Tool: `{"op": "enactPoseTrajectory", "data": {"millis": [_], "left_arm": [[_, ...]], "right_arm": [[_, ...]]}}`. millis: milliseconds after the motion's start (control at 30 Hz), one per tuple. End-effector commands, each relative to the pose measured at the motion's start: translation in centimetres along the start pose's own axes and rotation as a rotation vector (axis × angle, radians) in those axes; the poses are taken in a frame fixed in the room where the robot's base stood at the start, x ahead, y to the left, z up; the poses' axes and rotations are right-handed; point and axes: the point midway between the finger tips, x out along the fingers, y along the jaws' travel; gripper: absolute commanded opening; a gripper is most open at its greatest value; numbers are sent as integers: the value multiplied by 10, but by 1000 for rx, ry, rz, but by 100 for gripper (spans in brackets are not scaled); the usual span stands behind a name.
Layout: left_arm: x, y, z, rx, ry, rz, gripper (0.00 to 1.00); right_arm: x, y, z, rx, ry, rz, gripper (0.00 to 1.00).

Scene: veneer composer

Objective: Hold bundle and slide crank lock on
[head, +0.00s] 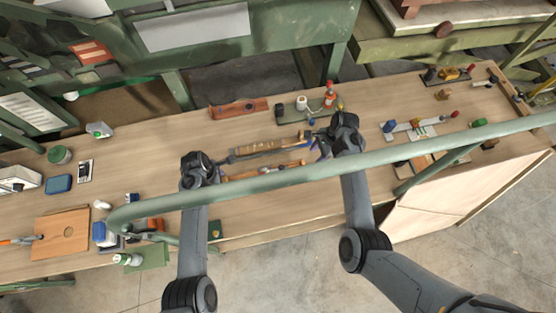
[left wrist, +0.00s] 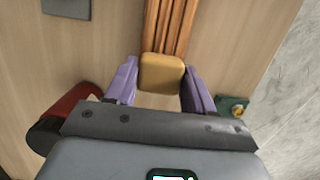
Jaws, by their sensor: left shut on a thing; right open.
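A bundle of reddish-brown wooden strips (left wrist: 172,28) with a tan end block (left wrist: 162,72) shows in the left wrist view. My left gripper (left wrist: 160,92) has its purple fingers on both sides of that block and is shut on it. In the head view the bundle (head: 268,170) runs right from my left gripper (head: 216,174). My right gripper (head: 322,148) is open near the bundle's right end, its fingers partly hidden by its wrist. A longer wooden piece with dark metal ends (head: 258,147) lies just behind the bundle. I cannot tell which piece is the crank lock.
A green rail of pipe (head: 270,184) crosses in front of the bench. A reddish wooden plane (head: 238,108) and a tray with a red bottle (head: 329,94) stand behind the bundle. Several small tools lie right (head: 415,128); a wooden board (head: 62,234) lies left.

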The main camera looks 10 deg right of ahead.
Motion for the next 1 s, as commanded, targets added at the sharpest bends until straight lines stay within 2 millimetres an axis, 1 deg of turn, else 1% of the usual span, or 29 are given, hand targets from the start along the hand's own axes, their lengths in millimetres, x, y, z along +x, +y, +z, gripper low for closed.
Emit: {"op": "enactPoseTrajectory", "data": {"millis": [33, 200, 467, 633, 767, 1000], "left_arm": [[0, 0, 0, 1, 0, 0, 58], [0, 0, 0, 1, 0, 0, 83], [0, 0, 0, 0, 0, 0, 83], [-7, 0, 0, 0, 1, 0, 83], [-22, 0, 0, 0, 0, 2, 83], [-66, 1, 0, -1, 0, 4, 83]], "right_arm": [[0, 0, 0, 0, 0, 0, 51], [0, 0, 0, 0, 0, 0, 51], [0, 0, 0, 0, 0, 0, 51], [0, 0, 0, 0, 0, 0, 51], [0, 0, 0, 0, 0, 0, 51], [0, 0, 0, 0, 0, 0, 51]]}}
